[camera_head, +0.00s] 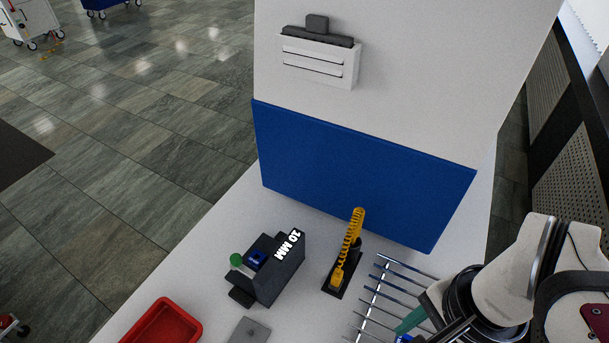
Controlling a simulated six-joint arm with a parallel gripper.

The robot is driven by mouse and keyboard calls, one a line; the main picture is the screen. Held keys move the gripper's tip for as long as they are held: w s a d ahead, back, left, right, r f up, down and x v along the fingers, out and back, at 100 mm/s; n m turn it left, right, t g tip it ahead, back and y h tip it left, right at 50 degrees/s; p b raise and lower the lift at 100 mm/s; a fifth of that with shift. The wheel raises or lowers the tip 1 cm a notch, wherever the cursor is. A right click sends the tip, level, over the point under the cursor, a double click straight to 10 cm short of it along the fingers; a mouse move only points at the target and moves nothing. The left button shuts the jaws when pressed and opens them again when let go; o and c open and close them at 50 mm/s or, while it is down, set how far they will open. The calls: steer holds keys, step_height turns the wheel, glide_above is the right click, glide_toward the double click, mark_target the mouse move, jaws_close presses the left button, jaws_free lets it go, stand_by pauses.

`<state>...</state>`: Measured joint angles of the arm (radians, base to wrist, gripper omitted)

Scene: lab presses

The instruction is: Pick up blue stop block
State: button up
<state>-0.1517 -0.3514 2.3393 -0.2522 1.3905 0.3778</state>
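A small blue block (256,258) sits in the dark fixture (279,276) marked "10 MM", beside a green round knob (236,260). Another bit of blue (404,339) shows at the bottom edge, under my arm, mostly cut off; I cannot tell what it is. My arm comes in from the lower right, over the right side of a wire rack (381,283). A teal part (411,320) shows at its end, at the rack. The fingertips are not clearly seen, so I cannot tell whether my gripper is open or holds anything. It is well to the right of the dark fixture.
A yellow coiled piece on a black stand (341,284) stands between the fixture and the rack. A red tray (163,324) and a grey plate (250,332) are at the front. A blue panel (360,180) and a white wall-like body (400,70) close the back.

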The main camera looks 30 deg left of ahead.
steer(key=w+a+r+m, duration=0.1)
steer(key=w+a+m, duration=0.2)
steer(key=w+a, duration=0.4)
steer(key=m+h, duration=0.2)
steer(key=m, duration=0.6)
glide_above(258, 255)
steer(key=s, duration=0.1)
step_height(258, 255, down, 8)
steer(key=f, duration=1.5)
steer(key=shift+w+d, duration=0.15)
steer(key=shift+d, duration=0.2)
jaws_close()
